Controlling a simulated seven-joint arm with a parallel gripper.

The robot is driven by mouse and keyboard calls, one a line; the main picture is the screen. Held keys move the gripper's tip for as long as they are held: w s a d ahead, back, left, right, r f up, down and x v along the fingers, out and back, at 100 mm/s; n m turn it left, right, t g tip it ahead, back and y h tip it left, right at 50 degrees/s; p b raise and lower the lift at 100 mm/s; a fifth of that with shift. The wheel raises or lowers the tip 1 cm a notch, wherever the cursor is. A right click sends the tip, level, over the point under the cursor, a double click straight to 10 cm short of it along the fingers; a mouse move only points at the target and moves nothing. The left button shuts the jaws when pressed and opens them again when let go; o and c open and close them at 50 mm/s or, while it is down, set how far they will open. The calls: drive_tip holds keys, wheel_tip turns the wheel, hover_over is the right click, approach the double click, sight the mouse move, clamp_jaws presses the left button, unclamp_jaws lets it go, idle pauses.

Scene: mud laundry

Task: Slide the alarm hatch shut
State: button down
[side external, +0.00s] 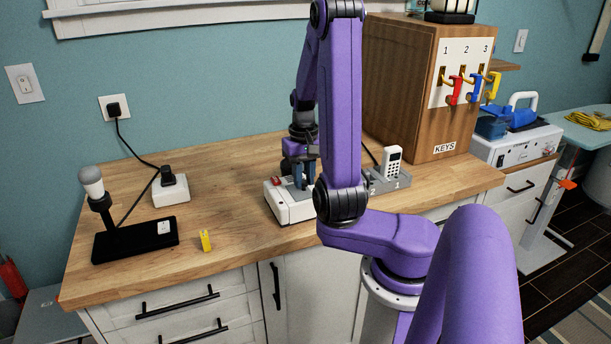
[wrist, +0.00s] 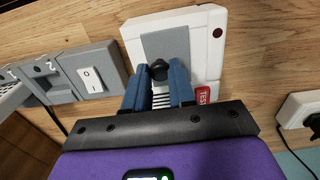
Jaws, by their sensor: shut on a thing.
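The alarm is a white box (side external: 288,210) on the wooden counter, partly hidden by my arm in the side view. In the wrist view the alarm box (wrist: 208,45) has a grey sliding hatch (wrist: 165,42) with a black knob (wrist: 159,70). Dark slots (wrist: 161,101) show on the box below the hatch, between my fingers. A red TEST button (wrist: 205,95) sits beside them. My gripper (wrist: 158,74) has its blue fingers on either side of the knob and is shut on it. My gripper also shows over the box in the side view (side external: 303,178).
A grey switch unit (wrist: 92,77) stands close beside the alarm. A white keypad handset (side external: 392,162) and a wooden key cabinet (side external: 405,80) are to the right. A lamp on a black base (side external: 135,240), a plug block (side external: 171,190) and a yellow clip (side external: 206,240) lie left.

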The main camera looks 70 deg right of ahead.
drive_tip(key=c, duration=1.2)
unclamp_jaws()
drive_tip(key=shift+r, duration=3)
drive_tip(key=shift+w, duration=0.1)
